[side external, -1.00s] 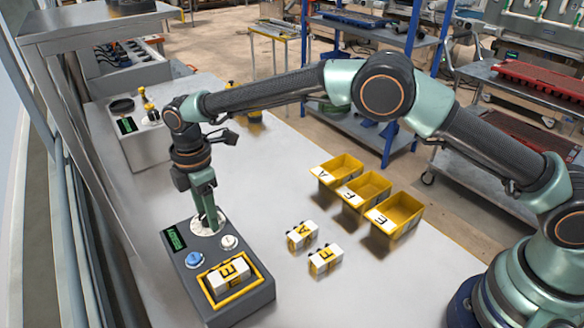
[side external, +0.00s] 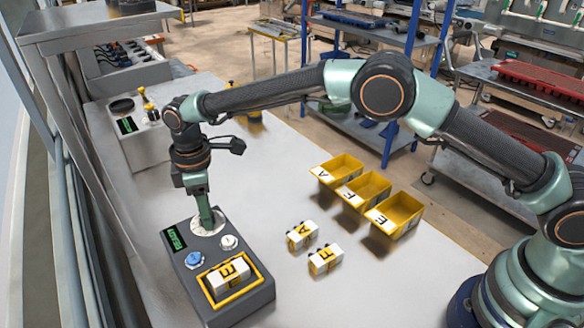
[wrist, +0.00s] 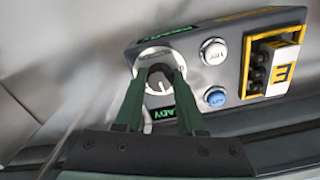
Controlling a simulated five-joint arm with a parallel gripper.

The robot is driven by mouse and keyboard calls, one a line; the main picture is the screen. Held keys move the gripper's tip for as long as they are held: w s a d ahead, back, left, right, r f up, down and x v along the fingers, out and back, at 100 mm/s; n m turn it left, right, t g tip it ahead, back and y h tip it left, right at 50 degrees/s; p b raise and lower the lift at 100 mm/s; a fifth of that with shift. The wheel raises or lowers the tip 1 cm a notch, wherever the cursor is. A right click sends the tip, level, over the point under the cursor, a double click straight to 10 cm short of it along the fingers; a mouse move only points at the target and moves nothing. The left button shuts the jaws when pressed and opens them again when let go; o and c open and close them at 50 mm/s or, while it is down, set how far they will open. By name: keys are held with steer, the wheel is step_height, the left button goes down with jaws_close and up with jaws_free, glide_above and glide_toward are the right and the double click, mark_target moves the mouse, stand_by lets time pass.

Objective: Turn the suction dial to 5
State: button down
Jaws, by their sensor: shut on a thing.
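The suction dial (wrist: 159,82) is a dark round knob with a white pointer line on a white scale plate, seen in the wrist view. The scale marks are too small to read. The plate (side external: 194,227) also shows at the back of the grey control box (side external: 241,312) in the side view. My gripper (wrist: 159,76) points down with its green fingers on either side of the knob, shut on it. The fingers (side external: 206,224) hide most of the knob in the side view. A green-lettered display (side external: 174,238) sits beside the dial.
The box also has a white button (side external: 229,242), a blue button (side external: 194,259) and a yellow-framed recess holding a white block marked E (side external: 229,275). Two more lettered blocks (side external: 302,235) lie right of it. Yellow bins (side external: 398,214) stand farther right.

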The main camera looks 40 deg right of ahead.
steer(key=m, duration=0.6)
steer(key=shift+a, duration=0.1)
steer(key=m, duration=0.6)
steer(key=shift+r+m, duration=0.1)
steer(key=shift+m, duration=0.3)
steer(key=c, duration=0.5)
jaws_free()
step_height(320, 180, up, 12)
